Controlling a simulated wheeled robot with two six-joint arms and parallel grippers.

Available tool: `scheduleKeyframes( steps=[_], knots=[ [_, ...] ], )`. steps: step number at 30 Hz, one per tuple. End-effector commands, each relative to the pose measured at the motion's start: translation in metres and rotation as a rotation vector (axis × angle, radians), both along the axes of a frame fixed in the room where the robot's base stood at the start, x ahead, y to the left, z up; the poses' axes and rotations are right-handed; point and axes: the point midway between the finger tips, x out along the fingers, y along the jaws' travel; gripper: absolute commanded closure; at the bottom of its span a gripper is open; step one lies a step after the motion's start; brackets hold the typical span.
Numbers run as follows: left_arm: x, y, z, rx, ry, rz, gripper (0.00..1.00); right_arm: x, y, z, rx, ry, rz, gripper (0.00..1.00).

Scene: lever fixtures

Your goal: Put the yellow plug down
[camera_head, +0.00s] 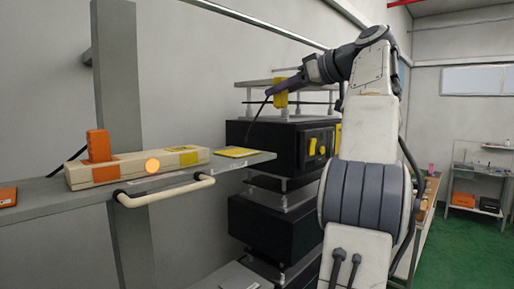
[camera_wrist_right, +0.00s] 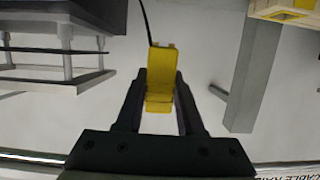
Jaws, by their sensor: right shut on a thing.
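The yellow plug (camera_head: 281,92) is held in the air in front of the wall, above and to the right of the shelf's end, with a dark cable hanging from it. My right gripper (camera_head: 284,88) is shut on it. In the right wrist view the yellow plug (camera_wrist_right: 160,78) sits between the two dark fingers of my right gripper (camera_wrist_right: 161,100), and a thin cable runs up from its far end. My left gripper is not in view.
A grey shelf (camera_head: 60,213) carries a long beige box (camera_head: 130,170) with an orange block and lit orange button, plus a flat yellow pad (camera_head: 237,152). A pale handle (camera_head: 165,190) sticks out in front. A black rack (camera_head: 290,145) with yellow switches stands close below my gripper.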

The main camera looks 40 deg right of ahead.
Motion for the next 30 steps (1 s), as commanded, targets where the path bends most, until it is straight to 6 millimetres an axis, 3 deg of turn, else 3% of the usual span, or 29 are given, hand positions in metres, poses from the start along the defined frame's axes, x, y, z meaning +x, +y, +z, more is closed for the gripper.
scheduleKeyframes(
  steps=[6,16,30],
  knots=[
    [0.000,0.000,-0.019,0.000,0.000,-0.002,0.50,0.034,0.029,-0.029,0.001,0.001,0.007,1.00],
    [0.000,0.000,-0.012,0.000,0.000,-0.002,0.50,0.087,0.066,-0.063,0.001,0.001,0.005,1.00],
    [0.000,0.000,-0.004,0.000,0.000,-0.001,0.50,0.090,0.066,-0.101,0.002,0.001,-0.001,1.00]
  ],
)
